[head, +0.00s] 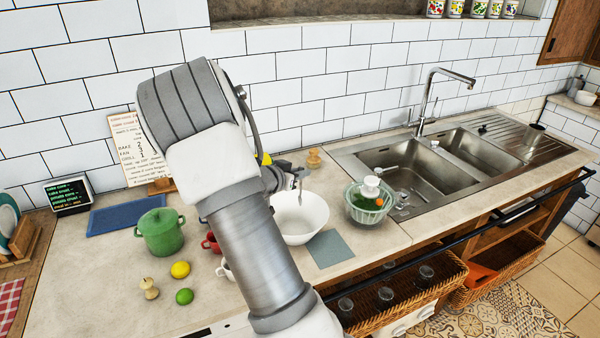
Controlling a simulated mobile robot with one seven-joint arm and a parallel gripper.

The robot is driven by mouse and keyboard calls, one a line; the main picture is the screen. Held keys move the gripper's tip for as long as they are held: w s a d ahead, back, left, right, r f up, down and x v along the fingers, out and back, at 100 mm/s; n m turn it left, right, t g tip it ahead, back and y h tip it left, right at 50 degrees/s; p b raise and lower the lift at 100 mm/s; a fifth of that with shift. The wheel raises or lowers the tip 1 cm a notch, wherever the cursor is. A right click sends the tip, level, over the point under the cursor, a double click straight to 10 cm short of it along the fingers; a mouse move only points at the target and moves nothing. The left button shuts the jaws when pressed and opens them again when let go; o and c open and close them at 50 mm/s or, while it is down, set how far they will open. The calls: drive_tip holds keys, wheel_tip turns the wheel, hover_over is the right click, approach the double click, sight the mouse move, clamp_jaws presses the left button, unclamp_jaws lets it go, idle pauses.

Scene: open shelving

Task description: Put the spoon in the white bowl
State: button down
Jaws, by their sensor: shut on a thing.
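The white bowl (300,225) stands on the counter to the right of my arm. My gripper (298,172) is just behind and above the bowl, partly hidden by my own arm. It is shut on the spoon (300,186), a small thin grey piece that hangs down from the jaws over the bowl's far side. Whether the spoon touches the bowl cannot be told from this view.
A clear bowl with vegetables and a white-topped bottle (371,188) stand right of the white bowl, before the sink (420,165). A grey cloth (330,248) lies in front. A green pot (160,232), lemon (180,269), lime (184,296) and red mug (211,243) are left.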

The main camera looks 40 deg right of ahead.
sight(300, 195)
drive_tip(key=shift+f+b, duration=2.55)
drive_tip(key=shift+f, duration=0.2)
drive_tip(key=c, duration=0.8)
unclamp_jaws()
drive_tip(key=shift+c, duration=0.2)
drive_tip(key=p+v, duration=0.2)
drive_tip(key=v, duration=1.5)
drive_tip(key=shift+a+r+p, duration=0.15)
drive_tip(key=shift+a+p, duration=0.05)
drive_tip(key=shift+p, duration=0.1)
drive_tip(key=shift+s, duration=0.1)
